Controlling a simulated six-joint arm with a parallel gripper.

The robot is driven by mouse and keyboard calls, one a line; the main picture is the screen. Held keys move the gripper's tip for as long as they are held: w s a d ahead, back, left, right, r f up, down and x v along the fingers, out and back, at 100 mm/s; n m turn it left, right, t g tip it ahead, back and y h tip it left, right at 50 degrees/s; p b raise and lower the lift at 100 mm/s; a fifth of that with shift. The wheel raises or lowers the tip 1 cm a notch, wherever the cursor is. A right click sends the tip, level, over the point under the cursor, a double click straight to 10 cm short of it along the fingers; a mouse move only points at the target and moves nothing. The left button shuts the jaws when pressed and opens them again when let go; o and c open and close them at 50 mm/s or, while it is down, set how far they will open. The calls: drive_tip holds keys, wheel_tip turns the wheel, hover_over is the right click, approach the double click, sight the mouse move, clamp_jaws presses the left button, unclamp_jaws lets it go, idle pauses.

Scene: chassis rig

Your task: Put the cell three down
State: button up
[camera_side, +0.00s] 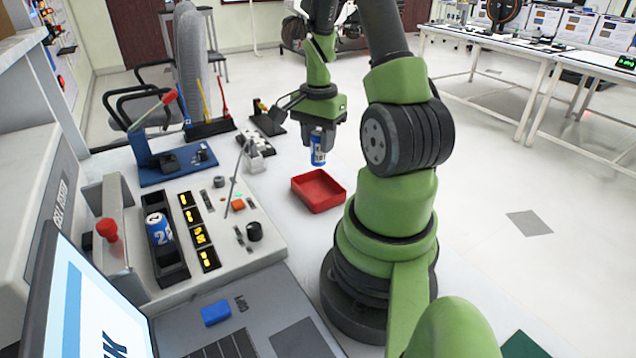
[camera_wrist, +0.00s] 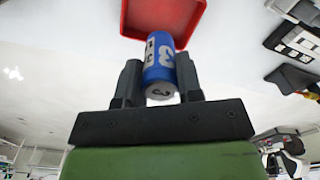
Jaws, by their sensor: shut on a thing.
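Cell three (camera_side: 319,146) is a small blue and white cylinder. My gripper (camera_side: 318,140) is shut on it and holds it upright in the air, just behind and above a red tray (camera_side: 318,207). In the wrist view, the cell (camera_wrist: 160,66) sits between the two dark fingers of my gripper (camera_wrist: 159,82), with a "3" on its side and end. The red tray (camera_wrist: 197,18) lies past the cell there, and the part of it in view is empty. Another blue and white cell, marked 2 (camera_side: 159,230), lies in a black slot of the grey test panel.
The grey panel (camera_side: 265,255) carries a black holder (camera_side: 170,268), yellow displays (camera_side: 200,238), knobs and a thin upright lever (camera_side: 233,183). A laptop (camera_side: 85,300) and a blue block (camera_side: 215,312) are in front. White surface around the tray is clear.

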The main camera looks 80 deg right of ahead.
wheel_tip(320, 180, down, 8)
drive_tip(key=shift+r, duration=0.1)
idle(0.4)
drive_tip(key=o, duration=1)
drive_tip(key=shift+c, duration=0.2)
